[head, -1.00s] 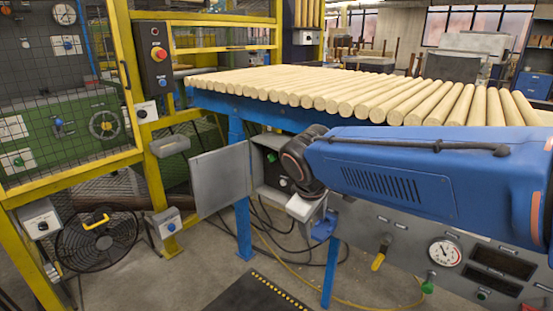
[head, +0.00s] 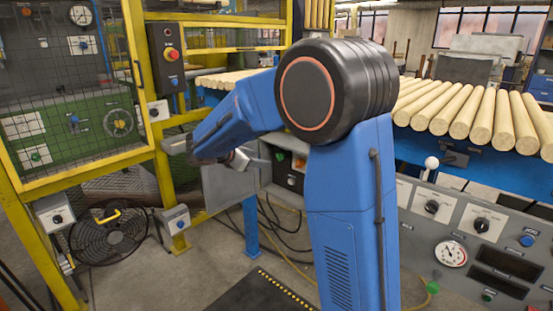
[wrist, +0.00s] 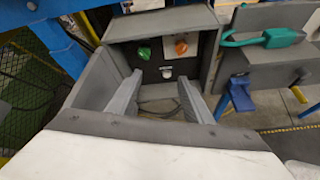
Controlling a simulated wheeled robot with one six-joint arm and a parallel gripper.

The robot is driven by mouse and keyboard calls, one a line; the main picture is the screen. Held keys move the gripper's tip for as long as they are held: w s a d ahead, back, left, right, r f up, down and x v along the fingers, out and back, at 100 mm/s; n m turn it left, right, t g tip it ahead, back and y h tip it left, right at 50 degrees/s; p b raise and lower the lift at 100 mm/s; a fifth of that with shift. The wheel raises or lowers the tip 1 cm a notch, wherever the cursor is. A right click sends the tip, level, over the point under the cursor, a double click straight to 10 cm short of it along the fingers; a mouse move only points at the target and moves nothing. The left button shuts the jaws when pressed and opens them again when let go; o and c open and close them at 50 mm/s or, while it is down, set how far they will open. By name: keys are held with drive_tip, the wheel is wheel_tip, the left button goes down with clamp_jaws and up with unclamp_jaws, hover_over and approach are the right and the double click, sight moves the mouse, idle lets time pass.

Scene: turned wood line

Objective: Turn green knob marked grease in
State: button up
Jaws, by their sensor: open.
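In the wrist view a green knob (wrist: 143,53) sits at the left of a dark panel inside an open grey box. An orange knob (wrist: 181,47) is to its right and a small pale knob (wrist: 166,72) is below. No label is readable. My gripper (wrist: 160,79) is open and empty, its two grey fingers pointing at the panel with the green knob beyond the left fingertip, apart from it as far as I can tell. In the head view my gripper (head: 241,158) is beside the open box, partly hidden by my arm; the orange knob (head: 299,163) shows there.
The box's grey door (head: 228,188) stands open to the left. A blue-framed table of wooden rods (head: 465,115) is above. A yellow mesh guard (head: 160,190) and a fan (head: 105,235) stand left. A teal handle (wrist: 270,39) and blue bracket (wrist: 240,95) are right of the box.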

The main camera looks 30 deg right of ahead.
drive_tip(key=w+n, duration=0.1)
drive_tip(key=w, duration=0.2)
approach(278, 157)
drive_tip(key=shift+n+t+h, duration=0.3)
drive_tip(key=x, duration=0.9)
drive_tip(key=shift+f, duration=0.45)
drive_tip(key=shift+c, duration=0.7)
drive_tip(key=c, duration=0.9)
